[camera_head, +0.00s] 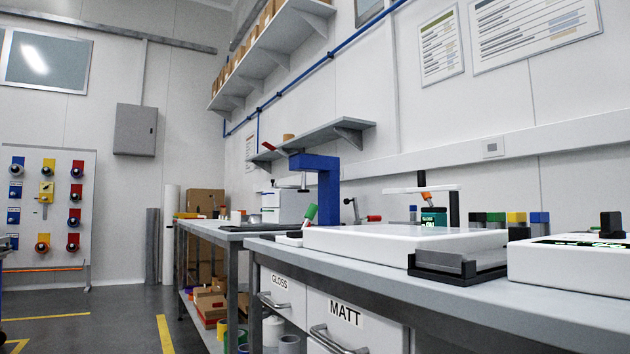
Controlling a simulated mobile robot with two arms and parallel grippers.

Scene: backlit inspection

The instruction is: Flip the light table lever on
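A low white slab that looks like the light table (395,241) lies on the grey workbench (500,296), right of centre. Its top looks plain white, and I cannot tell whether it is lit. A red-tipped handle (373,218) with a dark metal base shows behind the slab. I cannot tell which of these parts is the lever. Neither of my grippers is in view.
A blue clamp-like stand (318,186) rises behind the slab. A white device (575,263) with a black knob sits at the right. Drawers labelled GLOSS (281,290) and MATT (345,322) are under the bench. Grey floor (110,325) is open at the left.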

